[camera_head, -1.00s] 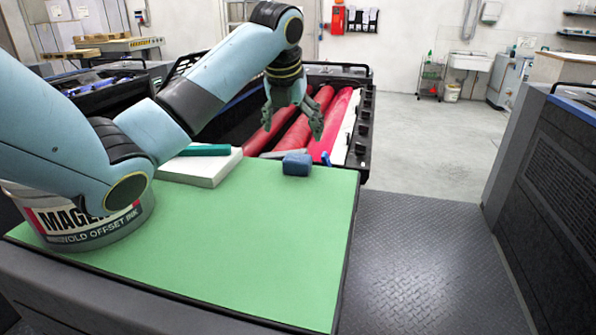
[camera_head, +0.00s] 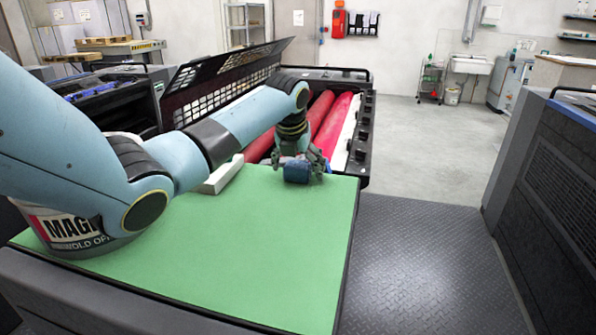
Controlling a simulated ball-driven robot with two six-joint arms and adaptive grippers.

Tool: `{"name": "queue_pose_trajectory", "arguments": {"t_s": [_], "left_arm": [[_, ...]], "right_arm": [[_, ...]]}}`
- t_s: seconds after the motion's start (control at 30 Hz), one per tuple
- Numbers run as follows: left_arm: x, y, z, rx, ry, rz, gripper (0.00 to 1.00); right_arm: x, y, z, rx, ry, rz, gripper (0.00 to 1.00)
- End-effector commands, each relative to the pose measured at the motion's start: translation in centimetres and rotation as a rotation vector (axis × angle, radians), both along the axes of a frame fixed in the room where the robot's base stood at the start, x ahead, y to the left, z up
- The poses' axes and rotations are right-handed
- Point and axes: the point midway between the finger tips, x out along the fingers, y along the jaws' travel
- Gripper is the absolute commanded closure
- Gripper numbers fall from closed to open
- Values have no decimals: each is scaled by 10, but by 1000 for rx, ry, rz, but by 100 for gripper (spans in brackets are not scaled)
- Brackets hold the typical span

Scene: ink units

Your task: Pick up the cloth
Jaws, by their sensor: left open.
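The cloth (camera_head: 296,172) is a small dark blue bundle at the far edge of the green mat (camera_head: 230,245). My left gripper (camera_head: 298,163) points down at it from above, with its fingers spread to the left and right of the cloth. The jaws are open; whether the fingers touch the cloth I cannot tell. The cloth appears to rest on the mat. My right gripper is not in view.
A white block (camera_head: 222,178) lies left of the cloth, partly behind my left arm. Red rollers (camera_head: 334,125) lie in the open press behind. The mat's front is clear.

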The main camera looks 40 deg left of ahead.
Motion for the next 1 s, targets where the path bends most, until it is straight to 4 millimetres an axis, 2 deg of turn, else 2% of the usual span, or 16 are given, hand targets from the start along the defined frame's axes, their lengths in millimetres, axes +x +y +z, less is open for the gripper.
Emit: {"name": "queue_pose_trajectory", "arguments": {"t_s": [0.07, 0.4, 0.8, 1.0], "left_arm": [[0, 0, 0, 0, 0, 0, 15], [0, 0, 0, -1, 0, 0, 59], [0, 0, 2, 0, -1, 0, 61], [1, 0, 18, 0, -4, -1, 61]], "right_arm": [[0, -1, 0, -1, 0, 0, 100], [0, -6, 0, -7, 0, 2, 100], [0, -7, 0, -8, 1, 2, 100], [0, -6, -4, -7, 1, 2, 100]]}}
